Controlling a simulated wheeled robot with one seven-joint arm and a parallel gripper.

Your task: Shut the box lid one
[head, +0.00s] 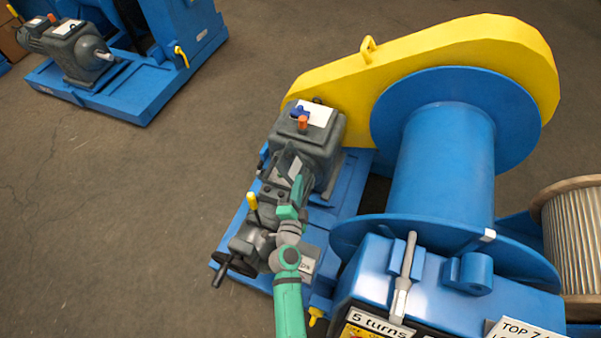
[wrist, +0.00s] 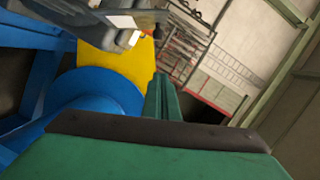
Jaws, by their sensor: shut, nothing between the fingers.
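My gripper (head: 299,190) is small in the head view, over the grey motor and gearbox group beside the blue drum. It looks shut and empty. A dark grey plate with a pale label (head: 283,163) stands tilted just beyond the fingertips; it looks like a raised lid, but I cannot tell for sure. My arm hides much of what is under it, and I cannot tell if the fingers touch the plate. In the wrist view a green finger of my gripper (wrist: 163,100) points toward the yellow guard.
The gearbox (head: 325,150) has a white label and blue and orange fittings on top. A yellow-handled lever (head: 252,203) and hand crank (head: 225,270) stand left of my arm. The blue drum (head: 440,160) and yellow guard (head: 480,45) block the right. Floor at left is free.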

